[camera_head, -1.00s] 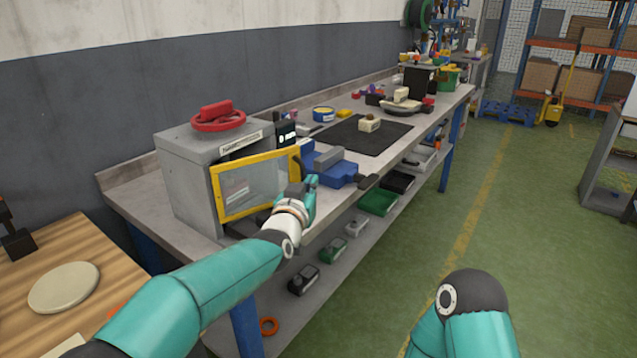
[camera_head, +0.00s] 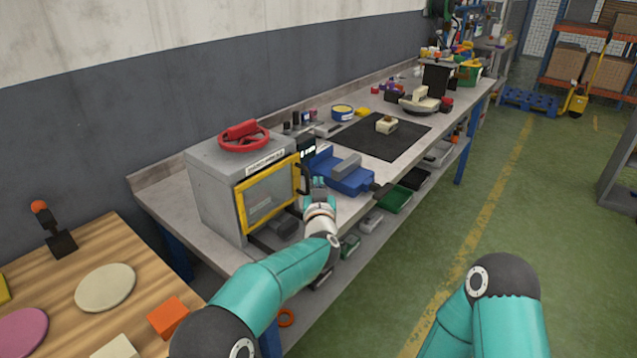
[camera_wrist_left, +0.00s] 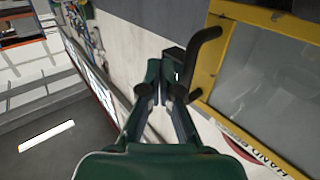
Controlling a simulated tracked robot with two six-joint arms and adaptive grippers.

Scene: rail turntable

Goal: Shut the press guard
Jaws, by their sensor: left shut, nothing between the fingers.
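The press (camera_head: 212,187) is a grey box at the near end of the workbench with a red handwheel (camera_head: 243,136) on top. Its guard (camera_head: 240,212) is a clear pane in a yellow frame and lies close along the press front; I cannot tell if a small gap is left. The guard's black handle (camera_head: 304,178) is at its right edge. My left gripper (camera_head: 318,183) is shut and empty, just right of the handle. In the left wrist view the closed fingers (camera_wrist_left: 165,75) are beside the handle (camera_wrist_left: 203,62); contact is unclear. My right gripper is out of view.
A blue vise (camera_head: 343,175) stands on the bench (camera_head: 165,192) just beyond the press. A black mat (camera_head: 365,145) lies farther along. A wooden table (camera_head: 60,285) with discs and blocks is at near left. Green floor (camera_head: 560,215) is open on the right.

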